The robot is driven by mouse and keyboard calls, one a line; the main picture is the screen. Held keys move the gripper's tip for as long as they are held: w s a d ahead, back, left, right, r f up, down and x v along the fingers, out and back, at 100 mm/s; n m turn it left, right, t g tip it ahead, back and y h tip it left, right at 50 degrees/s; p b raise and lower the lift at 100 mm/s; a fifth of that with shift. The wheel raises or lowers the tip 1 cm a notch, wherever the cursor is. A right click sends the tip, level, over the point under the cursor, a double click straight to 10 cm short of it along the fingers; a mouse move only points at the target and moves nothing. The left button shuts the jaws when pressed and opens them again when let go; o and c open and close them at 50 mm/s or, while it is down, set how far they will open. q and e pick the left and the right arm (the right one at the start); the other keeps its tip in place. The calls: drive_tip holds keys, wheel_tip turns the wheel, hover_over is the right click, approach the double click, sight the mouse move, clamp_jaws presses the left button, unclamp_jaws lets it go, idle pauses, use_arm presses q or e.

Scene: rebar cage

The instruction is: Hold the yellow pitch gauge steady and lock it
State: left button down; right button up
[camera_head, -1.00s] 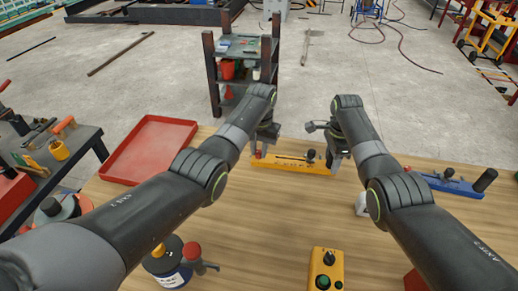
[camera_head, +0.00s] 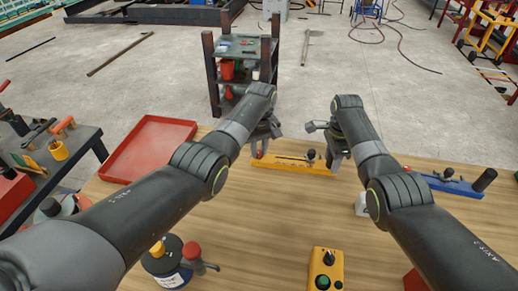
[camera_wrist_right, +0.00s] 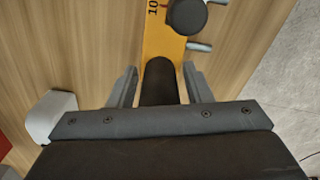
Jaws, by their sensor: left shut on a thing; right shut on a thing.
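The yellow pitch gauge (camera_head: 285,165) lies along the far edge of the wooden table, with a black knob (camera_head: 311,155) on top near its right end and a red part at its left end. My left gripper (camera_head: 261,152) is shut at that left end; its fingertips are small and partly hidden. My right gripper (camera_head: 334,160) is at the right end. In the right wrist view, the right gripper's fingers (camera_wrist_right: 157,85) stand either side of the gauge's black handle (camera_wrist_right: 158,78). The yellow bar, black knob and small grey pegs show just beyond.
A blue gauge-like tool (camera_head: 452,185) lies to the right. A red tray (camera_head: 148,150) is at the left. A yellow control box (camera_head: 326,270) and a dark canister (camera_head: 168,265) stand near the front. The table's middle is clear between my arms.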

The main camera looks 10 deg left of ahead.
sight(261, 151)
use_arm(q)
drive_tip(key=shift+r+n, duration=0.15)
drive_tip(key=shift+n, duration=0.15)
use_arm(e)
drive_tip(key=shift+s+f, duration=0.1)
use_arm(q)
drive_tip(key=c, duration=1.3)
unclamp_jaws()
drive_tip(key=shift+d, duration=0.1)
drive_tip(key=shift+o, duration=0.2)
use_arm(e)
drive_tip(key=shift+c, duration=0.2)
use_arm(q)
wheel_tip(261, 151, up, 12)
drive_tip(key=shift+w+d, duration=0.15)
use_arm(e)
drive_tip(key=o, duration=1.4)
